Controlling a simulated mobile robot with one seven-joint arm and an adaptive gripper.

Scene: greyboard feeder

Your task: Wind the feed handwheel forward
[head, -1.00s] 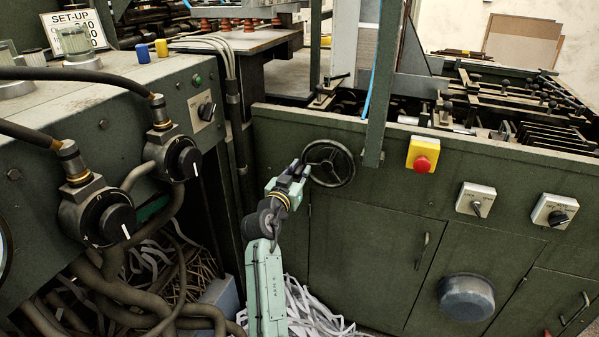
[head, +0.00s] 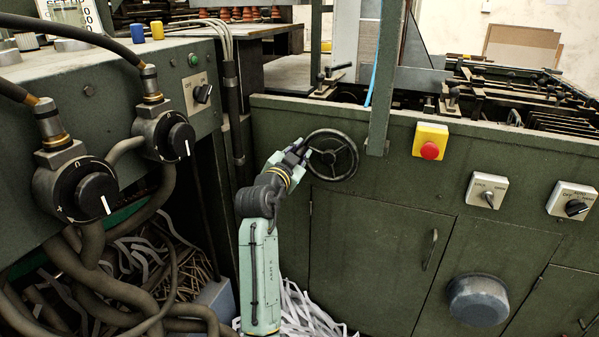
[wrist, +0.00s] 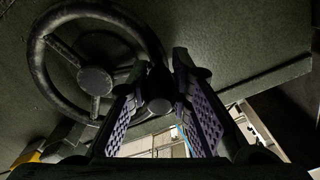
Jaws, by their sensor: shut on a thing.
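The feed handwheel (head: 331,176) is a dark ring with spokes and a hub, on the front of the green machine. It also shows at the upper left of the wrist view (wrist: 95,80). My gripper (head: 304,151) is at the left side of its rim in the head view. In the wrist view my gripper (wrist: 158,76) has its two purple-padded fingers on either side of the wheel's dark handle (wrist: 159,88), shut on it. The fingers hide part of the handle and rim.
A yellow box with a red button (head: 430,150) and two switch boxes (head: 486,191) (head: 572,199) are to the right of the wheel. A control cabinet with dials (head: 97,195) and thick hoses stands at left. Paper strips (head: 310,312) lie below.

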